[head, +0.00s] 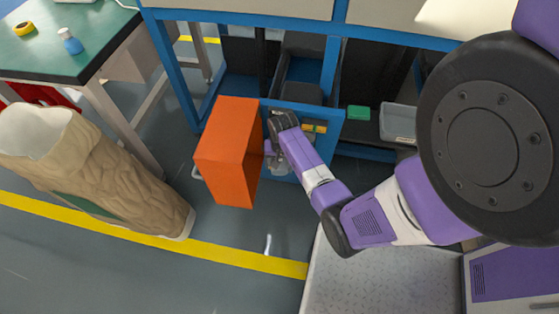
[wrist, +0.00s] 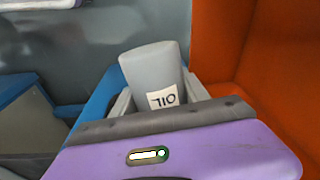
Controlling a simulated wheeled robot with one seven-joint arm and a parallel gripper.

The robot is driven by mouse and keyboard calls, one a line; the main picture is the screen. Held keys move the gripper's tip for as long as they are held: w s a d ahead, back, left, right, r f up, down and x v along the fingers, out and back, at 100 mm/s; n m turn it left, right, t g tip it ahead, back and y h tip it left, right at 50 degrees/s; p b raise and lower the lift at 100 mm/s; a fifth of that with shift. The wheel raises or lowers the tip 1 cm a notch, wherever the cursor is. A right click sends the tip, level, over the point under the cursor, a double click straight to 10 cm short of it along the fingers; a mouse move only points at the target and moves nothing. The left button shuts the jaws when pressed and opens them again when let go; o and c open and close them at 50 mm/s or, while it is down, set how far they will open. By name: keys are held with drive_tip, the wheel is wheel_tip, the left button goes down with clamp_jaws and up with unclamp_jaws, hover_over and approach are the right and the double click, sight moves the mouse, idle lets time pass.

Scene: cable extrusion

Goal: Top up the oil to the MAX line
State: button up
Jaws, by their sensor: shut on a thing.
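A grey oil bottle (wrist: 152,68) with a white label reading OIL, upside down in the picture, is in the wrist view. My gripper (wrist: 158,98) is shut on it, with a pale finger on each side. In the head view my gripper (head: 277,160) is low, just right of an orange open-sided housing (head: 227,150). The bottle is small and hard to make out there. The orange housing also fills the right of the wrist view (wrist: 285,65). No MAX line or oil level can be made out in either view.
A blue-framed machine (head: 333,65) with dark bays stands behind the gripper. A green block (head: 358,112) and a grey bin (head: 398,122) sit on its shelf. A large brown sack-like container (head: 95,165) and a green-topped table (head: 65,35) are at left. Floor in front is mostly clear.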

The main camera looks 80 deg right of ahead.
idle(0.5)
drive_tip(key=shift+r+y+p, duration=0.3)
drive_tip(key=shift+r+p, duration=0.05)
drive_tip(key=shift+p, duration=0.35)
drive_tip(key=shift+a+f, duration=0.1)
drive_tip(key=shift+f, duration=0.1)
idle(5.3)
drive_tip(key=shift+f+h+b, duration=0.3)
drive_tip(key=shift+f+h, duration=0.25)
drive_tip(key=shift+h, duration=0.05)
drive_tip(key=shift+d+f+h, duration=0.2)
drive_tip(key=shift+d+h, duration=0.05)
drive_tip(key=shift+h, duration=0.15)
drive_tip(key=shift+d+b, duration=0.15)
drive_tip(key=shift+b, duration=0.15)
drive_tip(key=shift+w+d+r+t, duration=0.1)
drive_tip(key=shift+t, duration=0.2)
